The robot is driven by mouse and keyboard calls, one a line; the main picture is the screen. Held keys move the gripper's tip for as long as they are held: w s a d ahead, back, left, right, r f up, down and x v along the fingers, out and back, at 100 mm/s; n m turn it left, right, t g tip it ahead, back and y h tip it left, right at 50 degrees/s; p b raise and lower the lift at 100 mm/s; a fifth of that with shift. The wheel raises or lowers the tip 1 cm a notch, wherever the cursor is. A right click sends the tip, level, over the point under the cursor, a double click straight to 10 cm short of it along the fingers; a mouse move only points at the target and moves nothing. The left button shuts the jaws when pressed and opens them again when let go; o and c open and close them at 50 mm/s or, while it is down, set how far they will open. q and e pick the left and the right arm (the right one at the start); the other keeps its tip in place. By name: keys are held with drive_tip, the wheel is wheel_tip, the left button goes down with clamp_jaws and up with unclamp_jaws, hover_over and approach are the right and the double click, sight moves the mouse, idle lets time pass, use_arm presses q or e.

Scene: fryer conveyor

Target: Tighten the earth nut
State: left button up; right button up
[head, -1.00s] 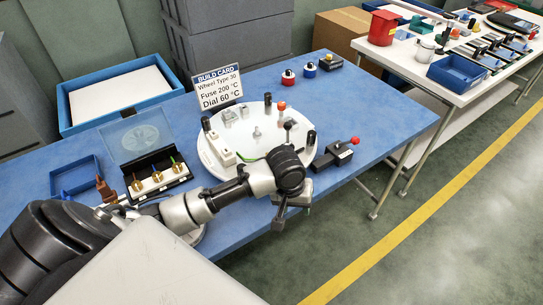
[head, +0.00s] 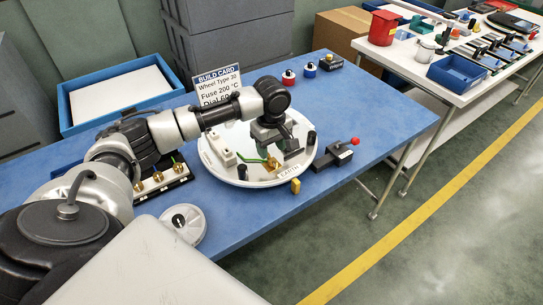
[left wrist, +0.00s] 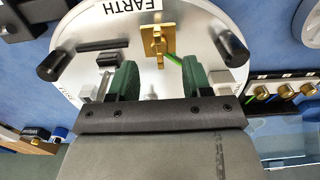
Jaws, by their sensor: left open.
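The round white plate (head: 240,177) lies on the blue table with an EARTH label (head: 290,171) at its near edge. On it, a brass earth terminal (head: 273,163) has a green wire running to it; in the left wrist view the brass terminal (left wrist: 158,40) carries a wing-like brass piece, which looks like the earth nut. My left gripper (head: 280,145) is over the plate, pointing down. In the left wrist view its green-padded fingers (left wrist: 160,82) are apart with nothing held between them. The terminal is beyond the fingertips. My right gripper is not in view.
A small brass block (head: 295,186) stands by the plate's near edge. A black device with a red knob (head: 335,154) is to the right. A round grey dial (head: 183,223) and a box of brass fittings (head: 160,178) are left. The build card (head: 217,84) stands behind.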

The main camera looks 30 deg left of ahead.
sight(272, 158)
use_arm(q)
drive_tip(key=shift+f, duration=2.15)
drive_tip(key=shift+c, duration=0.5)
